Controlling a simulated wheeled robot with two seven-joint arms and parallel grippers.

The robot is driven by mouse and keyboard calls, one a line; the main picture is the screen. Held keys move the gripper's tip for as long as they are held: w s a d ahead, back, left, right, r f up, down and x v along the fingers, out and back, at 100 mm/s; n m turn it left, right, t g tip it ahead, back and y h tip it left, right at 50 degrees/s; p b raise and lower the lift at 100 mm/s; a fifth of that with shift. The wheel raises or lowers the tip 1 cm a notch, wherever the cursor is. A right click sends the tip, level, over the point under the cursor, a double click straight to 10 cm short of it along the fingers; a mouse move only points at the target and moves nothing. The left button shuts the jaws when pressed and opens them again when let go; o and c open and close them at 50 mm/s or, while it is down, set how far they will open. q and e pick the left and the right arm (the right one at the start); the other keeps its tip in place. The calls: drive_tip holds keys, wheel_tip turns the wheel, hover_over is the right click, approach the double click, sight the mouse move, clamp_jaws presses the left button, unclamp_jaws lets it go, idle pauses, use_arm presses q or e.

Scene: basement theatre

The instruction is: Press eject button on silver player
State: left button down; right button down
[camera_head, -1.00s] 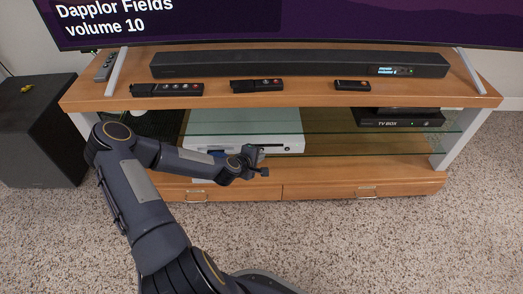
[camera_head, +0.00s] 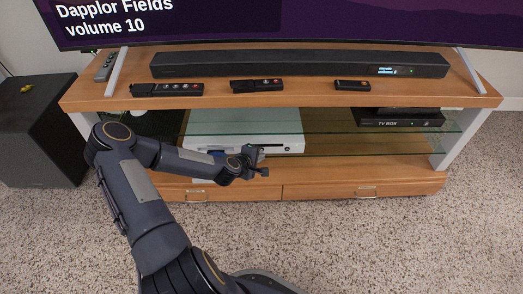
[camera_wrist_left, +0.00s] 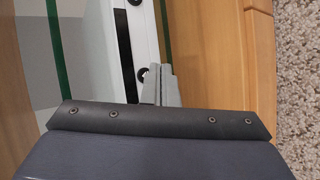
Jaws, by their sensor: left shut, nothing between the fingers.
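The silver player (camera_head: 240,122) is a pale, flat box on the glass shelf in the left half of the TV stand. Its front face looks out at me. In the left wrist view the player (camera_wrist_left: 97,42) shows a dark slot along its front and a round dark button (camera_wrist_left: 142,75) near the fingertips. My left gripper (camera_head: 258,158) is in front of the player's front face, right of its middle. In the left wrist view the left gripper (camera_wrist_left: 160,72) is shut and empty, its tips close beside the button. I cannot tell if they touch it. My right gripper is out of view.
A soundbar (camera_head: 300,66) and several remotes (camera_head: 166,89) lie on the wooden top (camera_head: 300,98), which overhangs the shelf. A TV box (camera_head: 400,119) stands on the right of the shelf. A black speaker (camera_head: 40,130) stands at left. Carpet in front is clear.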

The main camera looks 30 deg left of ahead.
use_arm(q)
drive_tip(key=shift+w+a, duration=0.1)
drive_tip(key=shift+w, duration=0.05)
idle(0.4)
drive_tip(key=shift+w+a, duration=0.15)
drive_tip(key=shift+w, duration=0.1)
drive_tip(key=shift+w+a, duration=0.1)
drive_tip(key=shift+w, duration=0.05)
idle(0.5)
drive_tip(key=shift+s+d, duration=0.35)
drive_tip(key=shift+s, duration=0.2)
drive_tip(key=s+d, duration=0.3)
drive_tip(key=s, duration=0.2)
idle(0.6)
drive_tip(key=shift+s+d, duration=0.1)
drive_tip(key=shift+s, duration=0.05)
drive_tip(key=shift+s+d, duration=0.6)
drive_tip(key=shift+s, duration=0.35)
